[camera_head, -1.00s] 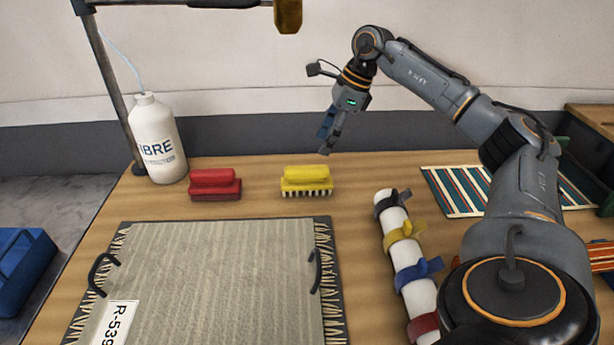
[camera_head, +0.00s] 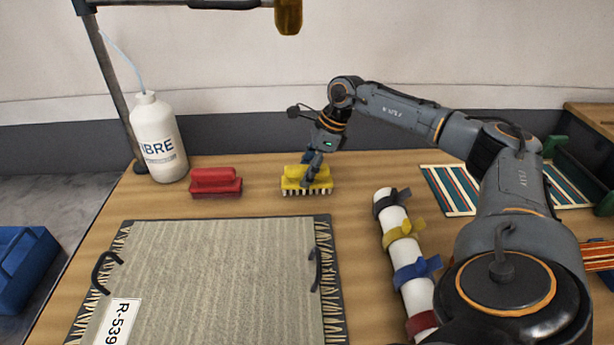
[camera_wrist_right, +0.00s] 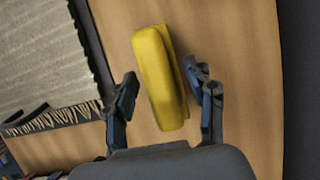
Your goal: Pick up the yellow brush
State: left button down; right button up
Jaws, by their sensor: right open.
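The yellow brush (camera_head: 291,173) stands bristles down on the wooden table, behind the rug's far right corner. My right gripper (camera_head: 310,172) is low over the brush in the head view and covers part of its handle. In the right wrist view, the open fingers of the right gripper (camera_wrist_right: 163,98) are on either side of the near part of the yellow brush (camera_wrist_right: 157,75). The finger on the right is closer to the brush; whether it touches cannot be told. My left gripper is not in view.
A red brush (camera_head: 216,182) and a white bottle (camera_head: 160,145) stand to the left. A grey rug (camera_head: 215,270) lies in front. A white roll with coloured straps (camera_head: 409,253) and a striped textile (camera_head: 455,190) lie to the right.

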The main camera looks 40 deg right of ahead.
jog(key=shift+f, duration=0.25)
dwell(0.4)
grip_shut()
jog(key=shift+r, duration=0.55)
notch_tip(320, 180, up, 2)
jog(key=shift+r+b, duration=0.25)
jog(key=shift+b, duration=0.15)
jog(key=s+a+r+b, duration=0.2)
jog(key=s+a+r, duration=0.7)
jog(key=s+r, duration=0.1)
jog(key=shift+s, duration=0.4)
